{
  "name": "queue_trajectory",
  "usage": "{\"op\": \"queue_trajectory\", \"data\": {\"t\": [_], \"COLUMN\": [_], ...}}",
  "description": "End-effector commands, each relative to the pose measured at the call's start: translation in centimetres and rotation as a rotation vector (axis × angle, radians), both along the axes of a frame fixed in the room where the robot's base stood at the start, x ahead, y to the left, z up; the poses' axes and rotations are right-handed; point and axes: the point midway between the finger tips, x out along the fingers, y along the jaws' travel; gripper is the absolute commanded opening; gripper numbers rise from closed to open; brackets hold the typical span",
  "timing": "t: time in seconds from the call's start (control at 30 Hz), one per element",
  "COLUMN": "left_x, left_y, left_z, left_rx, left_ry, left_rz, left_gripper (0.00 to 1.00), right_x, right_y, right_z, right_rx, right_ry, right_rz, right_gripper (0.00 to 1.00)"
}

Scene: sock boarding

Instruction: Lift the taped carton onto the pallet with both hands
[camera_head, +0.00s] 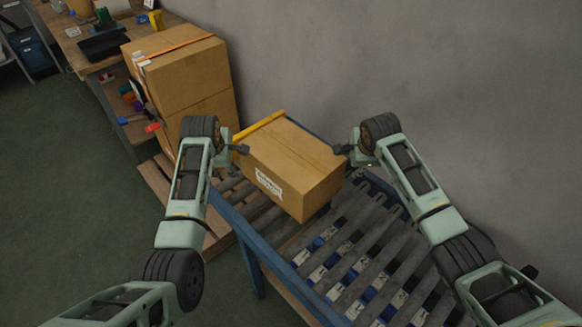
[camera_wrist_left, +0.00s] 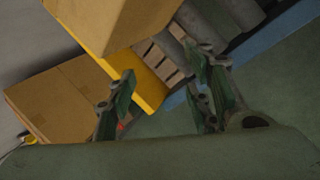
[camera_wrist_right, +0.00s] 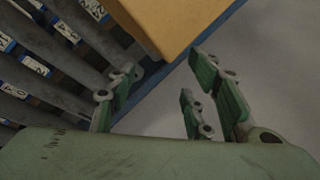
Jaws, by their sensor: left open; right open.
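The taped carton (camera_head: 290,168) is a brown box with a white label, resting at the far end of the roller conveyor (camera_head: 345,235) against a yellow end stop (camera_head: 258,132). My left gripper (camera_head: 238,146) is open at the carton's left side, close to it. The carton (camera_wrist_left: 120,20) and yellow stop (camera_wrist_left: 140,85) also show in the left wrist view beyond the open fingers (camera_wrist_left: 165,95). My right gripper (camera_head: 346,150) is open at the carton's right side. In the right wrist view the carton (camera_wrist_right: 170,22) lies just ahead of the open fingers (camera_wrist_right: 165,85). The wooden pallet (camera_head: 155,178) is behind, at left, partly hidden.
Stacked brown cartons (camera_head: 185,75) with an orange strap stand on the pallet. A workbench (camera_head: 90,45) with small items is at the back left. A grey wall (camera_head: 400,60) runs along the right. Green floor (camera_head: 60,190) is clear at left.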

Motion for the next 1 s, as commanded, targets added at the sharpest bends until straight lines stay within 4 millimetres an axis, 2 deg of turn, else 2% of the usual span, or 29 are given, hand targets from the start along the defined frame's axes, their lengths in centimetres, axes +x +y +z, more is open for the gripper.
{"op": "queue_trajectory", "data": {"t": [0.2,0.5,0.73,1.0], "left_x": [1.5,3.0,3.1,3.1], "left_y": [0.0,0.0,-1.3,-1.5], "left_z": [-3.1,-5.8,-6.1,-6.1], "left_rx": [0.001,0.0,0.0,0.0], "left_ry": [0.003,0.001,-0.001,-0.001], "left_rz": [0.0,0.001,-0.001,0.001], "left_gripper": [0.47,0.47,0.47,0.47], "right_x": [1.6,3.0,3.1,3.1], "right_y": [0.0,0.0,1.2,1.5], "right_z": [-3.0,-5.8,-6.0,-6.0], "right_rx": [-0.001,-0.001,0.0,-0.001], "right_ry": [0.002,0.0,-0.002,-0.002], "right_rz": [0.0,0.0,0.0,0.0], "right_gripper": [0.47,0.47,0.47,0.47]}}
